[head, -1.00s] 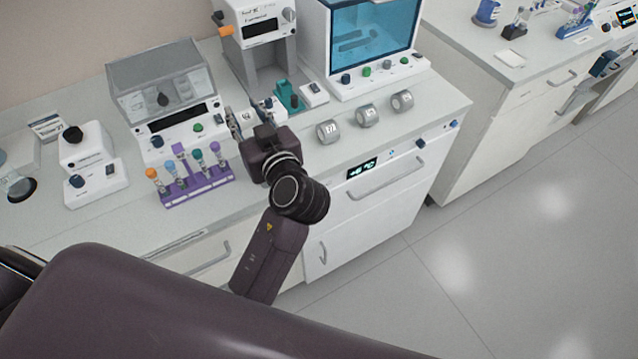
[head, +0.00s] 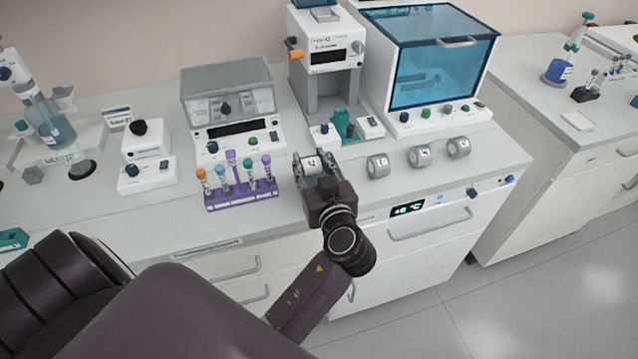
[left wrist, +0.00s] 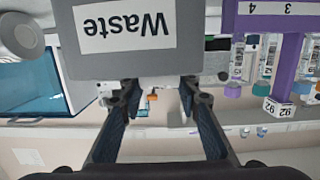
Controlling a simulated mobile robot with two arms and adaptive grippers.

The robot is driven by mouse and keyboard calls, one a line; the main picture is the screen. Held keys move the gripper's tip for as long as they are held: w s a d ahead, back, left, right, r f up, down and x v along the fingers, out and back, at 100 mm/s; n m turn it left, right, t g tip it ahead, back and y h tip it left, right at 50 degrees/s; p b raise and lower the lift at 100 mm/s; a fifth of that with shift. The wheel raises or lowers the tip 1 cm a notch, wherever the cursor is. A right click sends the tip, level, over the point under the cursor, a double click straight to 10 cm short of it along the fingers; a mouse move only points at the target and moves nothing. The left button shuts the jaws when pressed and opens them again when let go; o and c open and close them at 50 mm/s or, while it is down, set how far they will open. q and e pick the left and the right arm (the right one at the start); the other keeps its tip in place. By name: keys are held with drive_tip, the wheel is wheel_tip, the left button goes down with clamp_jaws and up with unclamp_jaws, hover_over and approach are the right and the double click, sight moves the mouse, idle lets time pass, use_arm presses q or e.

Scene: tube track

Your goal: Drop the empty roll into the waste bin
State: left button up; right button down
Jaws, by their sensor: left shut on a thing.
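My left gripper (head: 312,166) is over the front part of the counter, just right of the purple tube rack. In the head view I cannot make out the bin behind the gripper. My right gripper is not in view.
The purple tube rack (head: 240,200) with several tubes stands left of the gripper. Three grey labelled rolls, the nearest (head: 377,166), stand to its right. Behind are a white dispenser-like device (head: 325,50) and a blue-windowed cabinet (head: 440,70). Floor (head: 540,290) is clear at right.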

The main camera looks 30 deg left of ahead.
use_arm(q)
drive_tip(key=o, duration=0.8)
drive_tip(key=shift+o, duration=0.5)
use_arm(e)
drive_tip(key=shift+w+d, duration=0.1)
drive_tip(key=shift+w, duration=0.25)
use_arm(q)
drive_tip(key=v, duration=0.7)
drive_tip(key=shift+s+d, duration=0.2)
drive_tip(key=shift+d, duration=0.05)
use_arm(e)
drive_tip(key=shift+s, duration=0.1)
